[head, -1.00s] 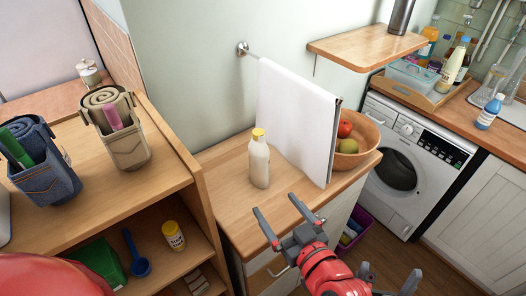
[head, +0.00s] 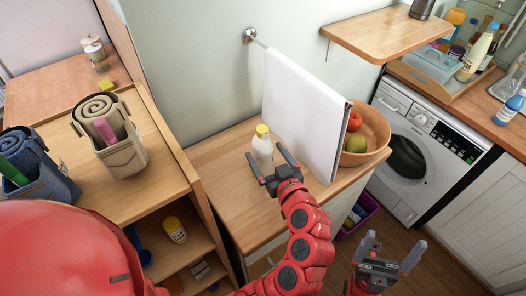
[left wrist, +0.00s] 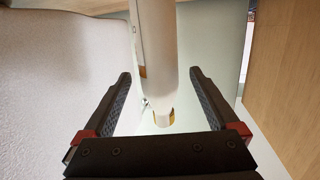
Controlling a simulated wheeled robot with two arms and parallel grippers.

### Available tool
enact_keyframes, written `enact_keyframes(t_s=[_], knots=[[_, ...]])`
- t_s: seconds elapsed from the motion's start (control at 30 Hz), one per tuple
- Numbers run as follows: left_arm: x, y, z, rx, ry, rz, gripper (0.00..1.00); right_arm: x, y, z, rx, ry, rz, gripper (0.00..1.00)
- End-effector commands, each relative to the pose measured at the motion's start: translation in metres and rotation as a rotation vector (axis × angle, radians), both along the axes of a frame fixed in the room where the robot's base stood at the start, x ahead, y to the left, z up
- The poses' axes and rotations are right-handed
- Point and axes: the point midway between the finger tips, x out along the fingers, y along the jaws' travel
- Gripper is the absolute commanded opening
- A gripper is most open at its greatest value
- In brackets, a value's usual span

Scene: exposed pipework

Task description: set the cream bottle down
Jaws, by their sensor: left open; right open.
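The cream bottle (head: 262,142), with a yellow cap, stands upright on the wooden counter top (head: 222,165), left of the hanging white towel. My left gripper (head: 265,151) is open at the bottle, its fingers to either side of the bottle's lower part in the head view. In the left wrist view the pale bottle (left wrist: 157,45) shows cap downward between the two open fingers (left wrist: 163,85), with gaps on both sides. I cannot tell how deep it is between them. My right gripper (head: 390,250) is open and empty at the lower right, over the floor.
The white towel (head: 303,115) hangs from a wall rail close to the bottle's right. A wooden fruit bowl (head: 373,130) stands behind it. A shelf unit (head: 150,180) with holders rises on the left. A wall shelf (head: 390,35) juts out above the washing machine (head: 415,155).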

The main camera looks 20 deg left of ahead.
Motion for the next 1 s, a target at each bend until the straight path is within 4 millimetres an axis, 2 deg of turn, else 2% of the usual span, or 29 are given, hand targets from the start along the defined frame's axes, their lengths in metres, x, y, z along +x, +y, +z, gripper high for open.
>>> enact_keyframes(t_s=[0.17, 0.4, 0.6, 0.83, 1.0], knots=[[0.007, 0.007, -0.002, -0.002, 0.004, 0.003, 0.94, 0.0, 0.0, 0.007, 0.0, 0.0, 0.0, 0.98], [0.03, 0.027, -0.004, -0.001, 0.005, 0.004, 0.94, 0.0, 0.0, 0.035, 0.0, 0.0, 0.0, 0.98], [0.044, 0.038, -0.01, -0.001, 0.001, 0.001, 0.94, 0.0, 0.0, 0.04, 0.0, 0.0, 0.0, 0.98], [0.045, 0.038, -0.012, -0.002, 0.0, -0.001, 0.94, 0.0, 0.0, 0.039, 0.0, 0.0, 0.0, 0.98], [0.045, 0.038, -0.012, -0.002, 0.0, -0.001, 0.64, 0.0, 0.0, 0.039, 0.0, 0.0, 0.0, 0.98]])
